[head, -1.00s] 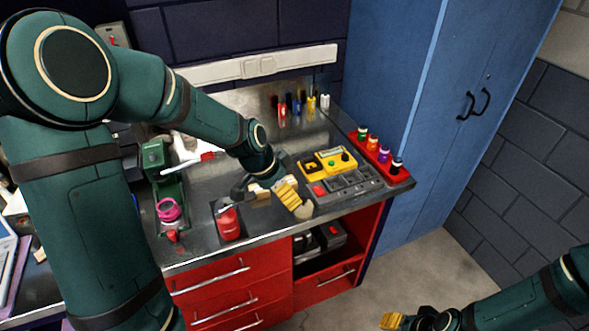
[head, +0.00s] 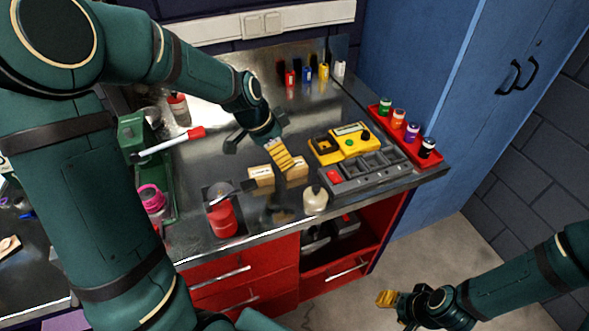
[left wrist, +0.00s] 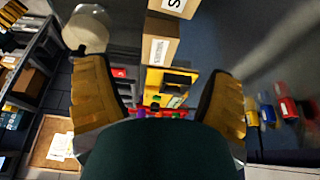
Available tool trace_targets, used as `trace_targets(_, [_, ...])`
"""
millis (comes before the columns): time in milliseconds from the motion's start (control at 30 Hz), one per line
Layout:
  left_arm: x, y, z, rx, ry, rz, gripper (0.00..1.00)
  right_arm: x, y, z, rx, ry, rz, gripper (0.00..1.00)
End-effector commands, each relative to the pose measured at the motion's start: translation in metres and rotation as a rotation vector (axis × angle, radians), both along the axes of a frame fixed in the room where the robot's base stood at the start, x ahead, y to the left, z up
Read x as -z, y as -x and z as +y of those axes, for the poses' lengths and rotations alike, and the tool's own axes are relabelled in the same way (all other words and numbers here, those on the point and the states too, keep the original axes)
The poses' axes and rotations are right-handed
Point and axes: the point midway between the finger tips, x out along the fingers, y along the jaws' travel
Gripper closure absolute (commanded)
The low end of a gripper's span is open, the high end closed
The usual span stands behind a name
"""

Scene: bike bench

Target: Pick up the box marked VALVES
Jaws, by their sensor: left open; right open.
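Two small tan cardboard boxes with white labels stand side by side on the metal bench top: a left box (head: 261,176) and a right box (head: 297,171). The labels are too small to read in the head view. In the left wrist view, one box (left wrist: 160,46) lies ahead between the fingers and another (left wrist: 174,6) is cut off at the top edge; I cannot surely read either label. My left gripper (head: 262,152) is open and empty, just behind and above the boxes; a yellow finger partly covers the right one. My right gripper (head: 397,306) is open, away from the bench at lower right.
A cream bottle (head: 315,199) stands just in front of the right box, a red can (head: 222,219) to the left. A yellow device (head: 341,142) and grey compartment tray (head: 366,176) lie right. A red tray (head: 411,146) holds small bottles. A green stand (head: 137,135) is at left.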

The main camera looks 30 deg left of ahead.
Motion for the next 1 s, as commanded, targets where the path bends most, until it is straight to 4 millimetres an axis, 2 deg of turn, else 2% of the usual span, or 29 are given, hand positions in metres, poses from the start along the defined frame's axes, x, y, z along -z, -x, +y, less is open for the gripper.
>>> trace_targets(33, [0.011,-0.002,-0.003,0.001,0.001,0.003,0.17,0.002,0.000,0.000,-0.001,0.000,0.001,0.53])
trace_targets(100, [0.019,-0.005,-0.005,0.001,0.001,0.003,0.17,0.004,0.001,0.000,-0.002,-0.001,0.002,0.53])
trace_targets(367, [0.034,-0.011,-0.011,0.002,0.000,0.002,0.17,0.006,0.002,0.000,-0.004,-0.001,0.004,0.53])
trace_targets(700, [0.071,-0.027,-0.026,-0.001,0.000,0.002,0.17,0.012,0.004,0.001,-0.006,-0.002,0.008,0.53])
trace_targets(1000, [0.074,-0.028,-0.027,-0.001,0.000,0.000,0.17,0.012,0.004,0.001,-0.008,-0.002,0.009,0.53])
